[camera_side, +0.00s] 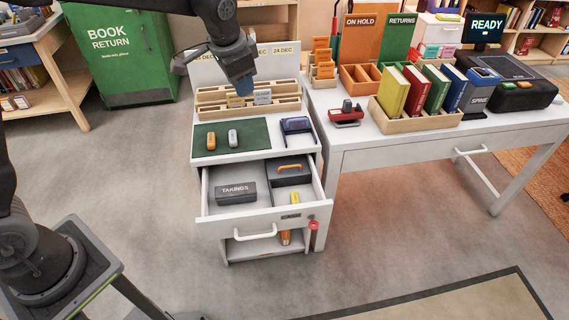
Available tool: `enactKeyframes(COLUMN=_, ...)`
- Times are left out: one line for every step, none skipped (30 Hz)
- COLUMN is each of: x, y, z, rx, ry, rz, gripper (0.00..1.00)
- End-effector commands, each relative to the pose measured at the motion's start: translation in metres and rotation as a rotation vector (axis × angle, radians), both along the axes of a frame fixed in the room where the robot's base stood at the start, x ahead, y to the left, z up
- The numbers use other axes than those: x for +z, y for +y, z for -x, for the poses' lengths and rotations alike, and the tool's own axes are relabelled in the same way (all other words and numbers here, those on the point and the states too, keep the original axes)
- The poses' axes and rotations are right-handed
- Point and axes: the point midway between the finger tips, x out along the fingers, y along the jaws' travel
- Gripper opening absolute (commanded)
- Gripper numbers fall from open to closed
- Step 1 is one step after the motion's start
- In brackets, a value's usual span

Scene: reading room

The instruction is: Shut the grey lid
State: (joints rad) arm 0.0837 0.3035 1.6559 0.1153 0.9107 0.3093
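My gripper (243,88) hangs over the slotted wooden card rack at the back of the white cabinet, pointing down. Its fingertips are small and partly merged with a bluish patch, so I cannot tell if it is open or shut. A small dark blue and grey case (296,126) stands at the right of the cabinet top, seemingly with a raised part; I cannot make out its lid clearly. In the open drawer (262,218) lie a dark grey TAKINGS box (235,192), which looks closed, and a dark box with an orange handle (290,171). My gripper is apart from all of these.
A green mat (231,150) holds an orange and a grey item. The wooden rack (218,107) holds paper cards. A red stapler-like device (346,114) and a book tray (414,124) stand on the right desk. The drawer juts forward; the floor in front is clear.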

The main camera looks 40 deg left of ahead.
Motion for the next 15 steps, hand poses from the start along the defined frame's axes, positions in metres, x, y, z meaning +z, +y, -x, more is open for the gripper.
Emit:
enactKeyframes(x=-0.020, y=-0.004, z=-0.018, rx=-0.030, ry=0.025, rz=-0.015, gripper=0.35)
enactKeyframes(x=-0.030, y=-0.006, z=-0.028, rx=-0.047, ry=0.034, rz=-0.022, gripper=0.35)
enactKeyframes(x=-0.043, y=-0.009, z=-0.040, rx=-0.072, ry=0.047, rz=-0.034, gripper=0.35)
enactKeyframes(x=-0.054, y=-0.011, z=-0.049, rx=-0.089, ry=0.057, rz=-0.042, gripper=0.35)
enactKeyframes(x=-0.066, y=-0.013, z=-0.057, rx=-0.108, ry=0.067, rz=-0.051, gripper=0.35)
enactKeyframes(x=-0.082, y=-0.015, z=-0.067, rx=-0.130, ry=0.080, rz=-0.061, gripper=0.35)
enactKeyframes(x=-0.094, y=-0.017, z=-0.075, rx=-0.148, ry=0.089, rz=-0.069, gripper=0.35)
enactKeyframes(x=-0.107, y=-0.020, z=-0.081, rx=-0.166, ry=0.098, rz=-0.077, gripper=0.35)
enactKeyframes(x=-0.123, y=-0.022, z=-0.089, rx=-0.188, ry=0.110, rz=-0.087, gripper=0.35)
enactKeyframes(x=-0.136, y=-0.024, z=-0.094, rx=-0.206, ry=0.120, rz=-0.094, gripper=0.35)
enactKeyframes(x=-0.148, y=-0.026, z=-0.099, rx=-0.221, ry=0.128, rz=-0.101, gripper=0.35)
enactKeyframes(x=-0.162, y=-0.028, z=-0.104, rx=-0.240, ry=0.138, rz=-0.109, gripper=0.35)
enactKeyframes(x=-0.172, y=-0.029, z=-0.107, rx=-0.254, ry=0.145, rz=-0.114, gripper=0.35)
enactKeyframes(x=-0.182, y=-0.030, z=-0.110, rx=-0.265, ry=0.151, rz=-0.119, gripper=0.35)
enactKeyframes(x=-0.192, y=-0.032, z=-0.113, rx=-0.280, ry=0.158, rz=-0.124, gripper=0.35)
